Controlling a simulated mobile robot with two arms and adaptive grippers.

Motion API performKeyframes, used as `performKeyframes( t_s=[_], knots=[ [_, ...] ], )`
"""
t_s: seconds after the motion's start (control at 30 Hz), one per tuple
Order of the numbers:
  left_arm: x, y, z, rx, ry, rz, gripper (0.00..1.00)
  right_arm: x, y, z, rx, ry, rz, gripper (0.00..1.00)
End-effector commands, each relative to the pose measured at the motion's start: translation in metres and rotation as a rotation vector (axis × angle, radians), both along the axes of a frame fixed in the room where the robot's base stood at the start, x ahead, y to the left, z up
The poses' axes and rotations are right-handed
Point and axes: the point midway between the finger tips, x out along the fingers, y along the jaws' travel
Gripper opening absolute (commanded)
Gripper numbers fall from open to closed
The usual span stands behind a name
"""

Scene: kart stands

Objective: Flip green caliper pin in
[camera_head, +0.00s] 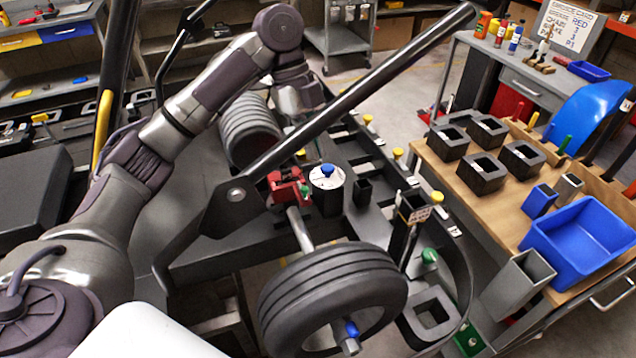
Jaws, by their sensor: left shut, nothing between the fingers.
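A red brake caliper (284,188) sits on the kart stand, just above the front wheel's axle. A small green pin (304,190) shows at the caliper's right side. It is too small to tell whether it is flipped in or out. My left arm reaches over from the left and bends down behind the dark diagonal bar. My left gripper (301,112) is at its end, shut and empty, above and apart from the caliper. The bar partly hides its fingers. My right gripper is not in view.
A black wheel (333,290) is in front of the caliper. A white-topped canister with a blue knob (327,180) stands right of the caliper. The diagonal bar (350,105) crosses above. A wooden table (508,205) with black boxes and a blue bin (580,240) is at right.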

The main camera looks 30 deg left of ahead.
Motion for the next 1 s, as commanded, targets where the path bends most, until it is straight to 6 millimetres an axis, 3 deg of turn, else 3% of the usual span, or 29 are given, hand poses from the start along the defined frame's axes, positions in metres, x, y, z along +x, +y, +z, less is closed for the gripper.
performKeyframes(
  t_s=[0.2,0.37,0.77,1.0],
  knots=[
    [0.000,0.000,-0.001,0.000,0.000,0.000,0.00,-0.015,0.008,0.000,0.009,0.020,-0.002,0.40],
    [-0.002,-0.005,-0.015,0.002,0.004,0.000,0.00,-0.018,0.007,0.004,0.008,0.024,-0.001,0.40],
    [-0.010,-0.033,-0.092,0.000,0.004,0.000,0.00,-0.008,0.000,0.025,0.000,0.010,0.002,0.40],
    [-0.002,-0.002,-0.098,0.001,0.002,0.002,0.00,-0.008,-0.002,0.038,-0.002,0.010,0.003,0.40]
  ],
)
